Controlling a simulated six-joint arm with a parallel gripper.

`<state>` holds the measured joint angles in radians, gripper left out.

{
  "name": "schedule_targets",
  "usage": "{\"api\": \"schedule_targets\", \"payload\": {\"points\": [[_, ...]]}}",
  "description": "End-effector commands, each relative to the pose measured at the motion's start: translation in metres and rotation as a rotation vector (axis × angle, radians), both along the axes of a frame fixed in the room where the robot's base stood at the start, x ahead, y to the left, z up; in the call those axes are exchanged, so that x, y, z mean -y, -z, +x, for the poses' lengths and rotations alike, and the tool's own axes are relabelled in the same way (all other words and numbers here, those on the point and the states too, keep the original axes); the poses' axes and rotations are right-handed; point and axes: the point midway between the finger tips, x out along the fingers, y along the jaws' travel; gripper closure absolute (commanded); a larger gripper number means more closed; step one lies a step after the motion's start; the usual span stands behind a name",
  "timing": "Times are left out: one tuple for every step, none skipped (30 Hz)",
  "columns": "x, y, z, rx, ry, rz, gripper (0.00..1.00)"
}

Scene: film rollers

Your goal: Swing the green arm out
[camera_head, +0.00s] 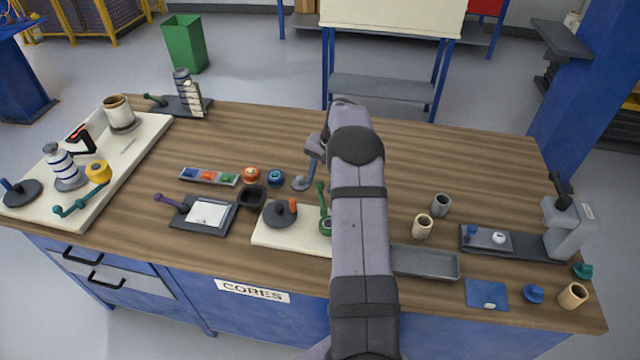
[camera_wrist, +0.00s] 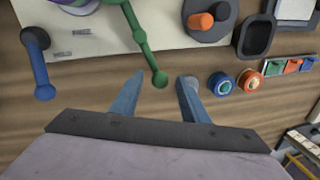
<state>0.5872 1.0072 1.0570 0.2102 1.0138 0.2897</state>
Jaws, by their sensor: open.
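The green arm (camera_wrist: 147,48) reaches from the white board (camera_wrist: 75,65) past its edge in the wrist view. It ends in a round green knob between my two blue fingers. It also shows in the head view (camera_head: 321,191), standing at the right of the white board (camera_head: 268,236), partly hidden by my arm. My gripper (camera_wrist: 161,79) is open, one finger on each side of the knob, with gaps visible. Whether the knob is at finger height I cannot tell. In the head view my gripper (camera_head: 306,174) is just beyond the board.
A grey disc with an orange peg (camera_wrist: 200,21) sits on the board beside the green arm. A blue arm (camera_wrist: 40,65) hangs off the board's other side. Orange (camera_head: 251,175) and blue (camera_head: 276,177) round pieces and a black tray (camera_head: 252,197) lie close by.

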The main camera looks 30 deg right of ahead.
Motion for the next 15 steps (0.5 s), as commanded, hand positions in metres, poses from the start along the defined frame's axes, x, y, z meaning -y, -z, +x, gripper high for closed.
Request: {"api": "schedule_targets", "payload": {"points": [[-0.001,0.005,0.001,-0.002,0.0,0.001,0.59],[-0.001,0.008,0.001,-0.001,-0.001,0.0,0.59],[-0.002,0.013,0.002,-0.002,-0.001,0.001,0.59],[-0.002,0.015,0.003,-0.001,-0.001,0.0,0.59],[-0.002,0.017,0.003,0.0,-0.001,0.0,0.59],[-0.002,0.021,0.004,0.0,-0.001,0.0,0.59],[-0.002,0.022,0.004,0.0,-0.001,0.0,0.59],[-0.003,0.024,0.004,0.001,-0.001,-0.001,0.59],[-0.003,0.025,0.004,0.001,-0.001,-0.001,0.59],[-0.003,0.026,0.005,0.001,-0.001,-0.001,0.59],[-0.003,0.027,0.005,0.001,-0.001,-0.001,0.59],[-0.003,0.027,0.005,0.001,-0.001,-0.002,0.59],[-0.003,0.027,0.005,0.002,-0.001,-0.001,0.59],[-0.003,0.027,0.005,0.002,-0.001,-0.001,0.59],[-0.003,0.027,0.005,0.002,-0.001,-0.001,0.59]]}}
